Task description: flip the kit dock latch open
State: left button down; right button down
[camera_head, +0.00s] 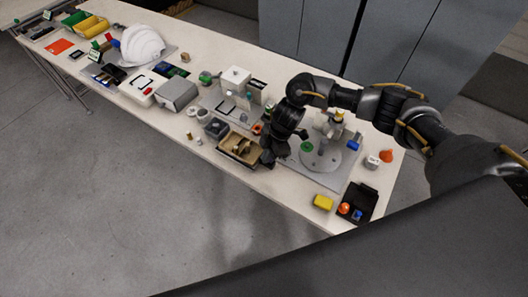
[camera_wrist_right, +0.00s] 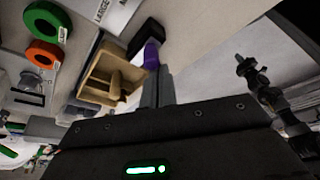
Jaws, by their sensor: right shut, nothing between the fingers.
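My right gripper (camera_head: 267,156) is low over the table, by the right end of an open tan box (camera_head: 238,160). In the right wrist view its fingers (camera_wrist_right: 158,85) are together, with nothing seen between them. The tan box (camera_wrist_right: 86,85) lies left of the fingers there. A purple piece (camera_wrist_right: 151,56) on a black part shows just beyond the fingertips; I cannot tell whether they touch. I cannot tell which part is the kit dock latch, nor whether it is open or shut. My left gripper is not in view.
A grey plate with a round fixture (camera_head: 322,158) stands right of my gripper. A black tray (camera_head: 369,190) and yellow block (camera_head: 323,202) are near the right front edge. A white helmet shell (camera_head: 142,45) is far left. An orange ring (camera_wrist_right: 42,54) and green ring (camera_wrist_right: 46,21) lie beyond the box.

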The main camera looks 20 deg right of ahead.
jog(key=shift+a+p, duration=0.3)
jog(key=shift+a, duration=0.25)
jog(key=a+p, duration=0.1)
jog(key=a, duration=0.2)
jog(key=shift+s+a+r, duration=0.15)
jog(key=b+v, duration=0.2)
jog(key=v, duration=0.7)
jog(key=shift+d+r, duration=0.3)
jog(key=shift+d, duration=0.05)
